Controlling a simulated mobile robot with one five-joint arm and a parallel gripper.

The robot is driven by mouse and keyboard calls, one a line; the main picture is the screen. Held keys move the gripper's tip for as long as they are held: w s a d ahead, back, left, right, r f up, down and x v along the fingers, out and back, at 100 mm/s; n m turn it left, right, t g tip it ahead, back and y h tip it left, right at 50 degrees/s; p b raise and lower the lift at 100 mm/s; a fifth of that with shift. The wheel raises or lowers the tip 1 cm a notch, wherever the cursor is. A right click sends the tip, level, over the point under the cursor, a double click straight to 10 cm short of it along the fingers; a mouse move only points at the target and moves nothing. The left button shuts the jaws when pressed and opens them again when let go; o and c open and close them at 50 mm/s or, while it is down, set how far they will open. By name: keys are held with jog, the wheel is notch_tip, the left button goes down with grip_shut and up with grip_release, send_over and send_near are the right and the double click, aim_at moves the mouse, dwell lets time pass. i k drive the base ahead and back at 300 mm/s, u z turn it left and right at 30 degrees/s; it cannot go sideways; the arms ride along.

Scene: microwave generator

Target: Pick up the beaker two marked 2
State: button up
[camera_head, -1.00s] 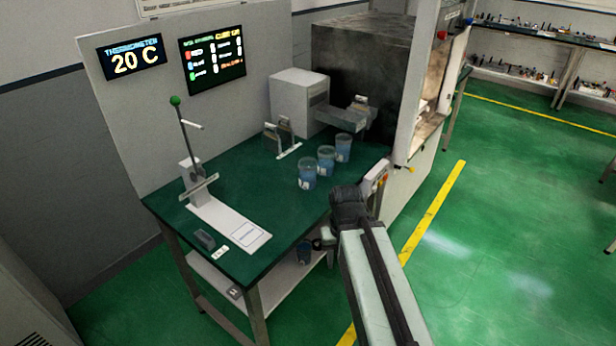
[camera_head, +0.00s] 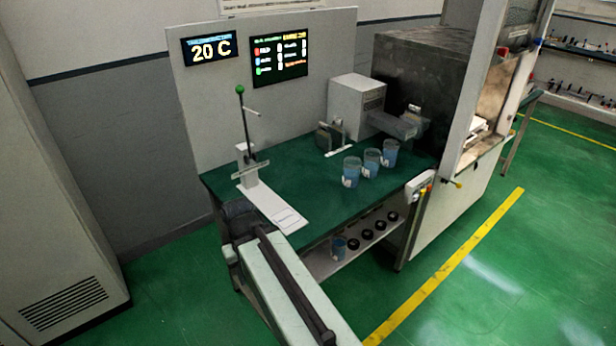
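Three clear beakers with blue contents and small white labels stand in a slanting row on the right part of the green table: a near-left beaker (camera_head: 352,172), a middle beaker (camera_head: 372,163) and a far-right beaker (camera_head: 390,153). The marks on their labels are too small to read, so I cannot tell which is marked 2. My arm reaches up from the bottom to the table's left front corner, well left of the beakers. My gripper's fingers cannot be made out at the arm's dark far end, and no beaker is seen in it.
A white stand with a green-topped lever (camera_head: 241,92) is on the table's left. A grey-white box (camera_head: 356,105) and a large dark machine (camera_head: 415,75) are behind the beakers. Floor at right is clear.

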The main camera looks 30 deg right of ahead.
aim_at(352, 164)
jog(key=u, duration=2.7)
jog(key=k, duration=2.75)
jog(key=z, duration=0.75)
jog(key=i, duration=1)
jog(key=u, duration=0.05)
